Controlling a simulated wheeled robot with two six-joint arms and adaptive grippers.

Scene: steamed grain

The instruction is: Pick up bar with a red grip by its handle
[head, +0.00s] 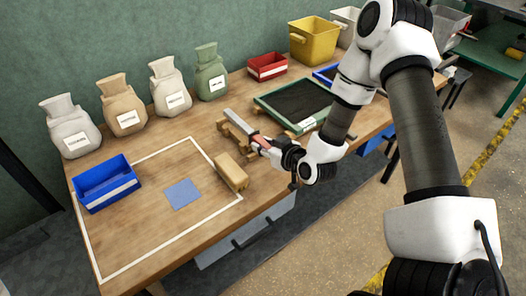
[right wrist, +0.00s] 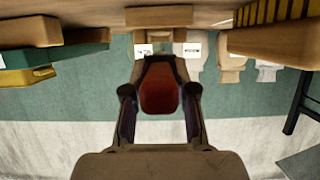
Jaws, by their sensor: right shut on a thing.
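The bar with a red grip shows in the head view as a pale grey metal bar (head: 240,123) with a reddish grip at its near end. Its metal part lies over or just above a small wooden rest (head: 226,134); I cannot tell if they touch. My right gripper (head: 267,148) is shut on the red grip. In the right wrist view the red grip (right wrist: 160,92) sits between the two fingers of the right gripper (right wrist: 160,105), end towards the camera. The metal part is hidden there. My left gripper is not in view.
A tan block (head: 231,172) lies just left of the right gripper. A blue bin (head: 106,187) and a blue square (head: 183,194) are at the left, by a white outline. Several sacks (head: 171,88) line the back. A green-framed tray (head: 262,103) is close behind the gripper.

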